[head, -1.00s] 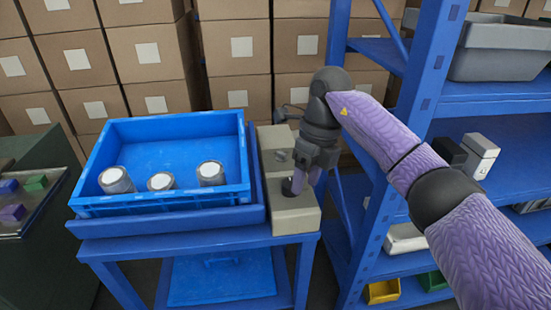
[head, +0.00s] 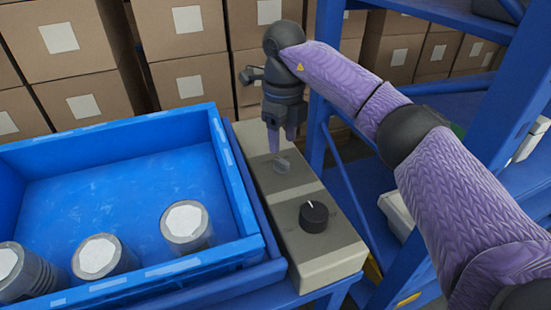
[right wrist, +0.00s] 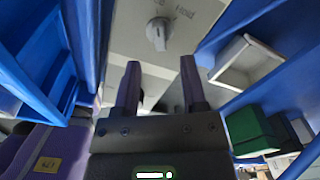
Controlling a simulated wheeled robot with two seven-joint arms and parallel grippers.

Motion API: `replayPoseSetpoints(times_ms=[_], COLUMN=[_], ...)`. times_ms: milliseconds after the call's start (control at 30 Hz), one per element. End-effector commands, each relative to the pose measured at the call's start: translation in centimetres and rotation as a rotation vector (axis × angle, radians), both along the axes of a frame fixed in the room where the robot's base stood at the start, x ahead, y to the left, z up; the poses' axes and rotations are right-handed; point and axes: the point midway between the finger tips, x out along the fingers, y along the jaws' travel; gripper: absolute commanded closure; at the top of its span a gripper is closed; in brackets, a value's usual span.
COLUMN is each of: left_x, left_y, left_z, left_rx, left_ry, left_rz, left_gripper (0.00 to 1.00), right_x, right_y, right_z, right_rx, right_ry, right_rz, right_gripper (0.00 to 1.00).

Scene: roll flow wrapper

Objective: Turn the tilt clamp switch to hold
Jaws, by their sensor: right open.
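The tilt clamp switch (head: 282,165) is a small grey knob on top of a beige control box (head: 278,243). In the right wrist view the switch (right wrist: 158,32) has a raised handle pointing roughly down the picture. A "Hold" label (right wrist: 185,12) is printed to its upper right. I cannot read the other marking. My right gripper (head: 280,150) points down just above the switch, partly over its far side in the head view. In the right wrist view its two fingers (right wrist: 160,65) are spread, with nothing between them. My left gripper is not in view.
A black knob (head: 313,216) with a white line stands on the box's near end. A blue crate (head: 232,180) with several capped metal rolls is close on the left. Blue shelving (head: 357,205) stands close on the right. Cardboard boxes (head: 180,80) are stacked behind.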

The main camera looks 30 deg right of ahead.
Motion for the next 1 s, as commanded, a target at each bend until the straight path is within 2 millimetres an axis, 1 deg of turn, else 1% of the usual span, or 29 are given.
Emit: replayPoseSetpoints(times_ms=[33, 100, 200, 300, 533, 567, 600, 667, 700, 800, 1000], left_x=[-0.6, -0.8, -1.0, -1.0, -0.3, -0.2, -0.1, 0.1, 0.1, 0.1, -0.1], left_y=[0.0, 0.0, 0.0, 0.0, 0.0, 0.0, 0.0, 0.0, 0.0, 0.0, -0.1], left_z=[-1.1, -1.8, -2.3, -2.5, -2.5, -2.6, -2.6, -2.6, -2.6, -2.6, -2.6], left_rx=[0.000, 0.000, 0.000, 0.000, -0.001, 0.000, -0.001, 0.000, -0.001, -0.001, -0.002], left_ry=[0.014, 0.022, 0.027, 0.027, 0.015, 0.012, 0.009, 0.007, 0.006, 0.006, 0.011], left_rz=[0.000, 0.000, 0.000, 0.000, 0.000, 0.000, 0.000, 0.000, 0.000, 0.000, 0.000], left_gripper=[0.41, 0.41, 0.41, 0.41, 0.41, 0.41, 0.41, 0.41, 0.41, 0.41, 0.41], right_x=[0.0, 0.0, 0.0, 0.0, 0.0, 0.0, 0.0, 0.0, 0.0, 0.0, 0.0], right_y=[0.0, 0.0, 0.0, 0.0, 0.0, 0.0, 0.0, 0.0, 0.0, 0.0, 0.0], right_z=[-2.1, -3.5, -4.7, -5.1, -5.0, -5.0, -5.0, -5.0, -5.0, -5.0, -5.0], right_rx=[0.000, 0.000, 0.001, 0.001, 0.001, 0.001, 0.001, 0.001, 0.001, 0.000, 0.000], right_ry=[0.007, 0.006, 0.003, 0.001, -0.001, -0.001, -0.001, -0.001, -0.001, -0.001, -0.001], right_rz=[0.000, 0.000, 0.000, 0.000, 0.000, 0.000, 0.000, 0.000, 0.000, 0.000, 0.000], right_gripper=[0.46, 0.46, 0.46, 0.46, 0.46, 0.50, 0.58, 0.71, 0.79, 1.00, 1.00])
